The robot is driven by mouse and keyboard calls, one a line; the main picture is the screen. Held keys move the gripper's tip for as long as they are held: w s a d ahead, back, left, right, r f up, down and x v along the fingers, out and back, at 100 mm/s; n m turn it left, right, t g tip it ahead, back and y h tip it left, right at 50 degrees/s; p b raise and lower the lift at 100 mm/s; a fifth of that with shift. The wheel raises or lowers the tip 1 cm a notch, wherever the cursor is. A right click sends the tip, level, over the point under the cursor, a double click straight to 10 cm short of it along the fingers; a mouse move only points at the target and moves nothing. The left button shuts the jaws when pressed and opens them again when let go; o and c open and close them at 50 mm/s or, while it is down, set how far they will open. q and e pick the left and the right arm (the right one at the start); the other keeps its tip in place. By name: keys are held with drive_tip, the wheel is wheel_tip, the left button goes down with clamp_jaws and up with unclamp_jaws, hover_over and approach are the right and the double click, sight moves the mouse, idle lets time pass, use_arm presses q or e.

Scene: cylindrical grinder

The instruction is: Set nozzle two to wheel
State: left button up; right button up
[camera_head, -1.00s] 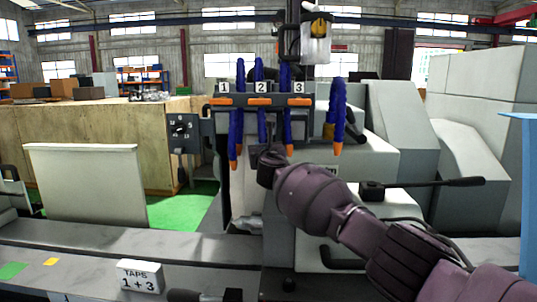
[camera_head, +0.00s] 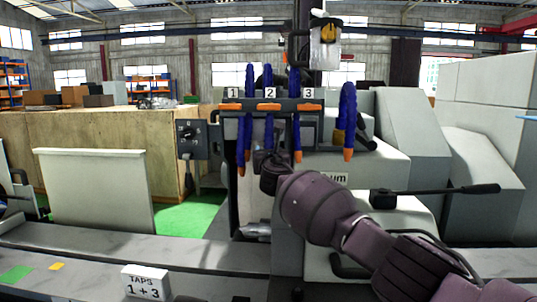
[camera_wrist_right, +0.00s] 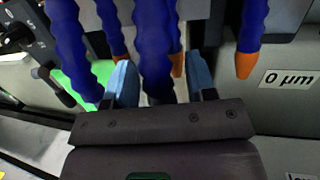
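Three blue segmented hoses with orange tips hang from a grey bar (camera_head: 285,106) labelled 1, 2 and 3. Nozzle two (camera_head: 269,128) is the middle one, and its lower end is hidden at my right gripper (camera_head: 264,155). In the right wrist view a blue hose (camera_wrist_right: 156,40) runs down between the two light-blue fingers of the right gripper (camera_wrist_right: 160,82). The fingers stand apart, with a small gap visible beside the hose. Its tip is hidden there. The grinding wheel cannot be clearly made out. My left gripper is out of view.
Nozzle one (camera_head: 244,145) and nozzle three (camera_head: 296,130) hang close on either side. Another blue hose (camera_head: 347,120) hangs further right. A dial box (camera_head: 189,138) is at left, a black lever (camera_head: 440,192) at right. A "TAPS 1 + 3" block (camera_head: 146,283) stands in front.

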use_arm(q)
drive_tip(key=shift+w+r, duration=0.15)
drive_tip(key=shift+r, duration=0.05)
use_arm(e)
drive_tip(key=shift+s, duration=0.1)
use_arm(q)
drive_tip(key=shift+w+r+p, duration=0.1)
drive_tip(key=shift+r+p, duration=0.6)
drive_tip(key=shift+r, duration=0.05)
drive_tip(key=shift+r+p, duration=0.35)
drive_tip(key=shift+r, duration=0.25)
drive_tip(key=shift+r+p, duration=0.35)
drive_tip(key=shift+p, duration=0.15)
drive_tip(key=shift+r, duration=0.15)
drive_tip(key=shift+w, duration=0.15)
use_arm(e)
drive_tip(key=v, duration=1)
drive_tip(key=shift+s, duration=0.35)
drive_tip(key=shift+d, duration=0.1)
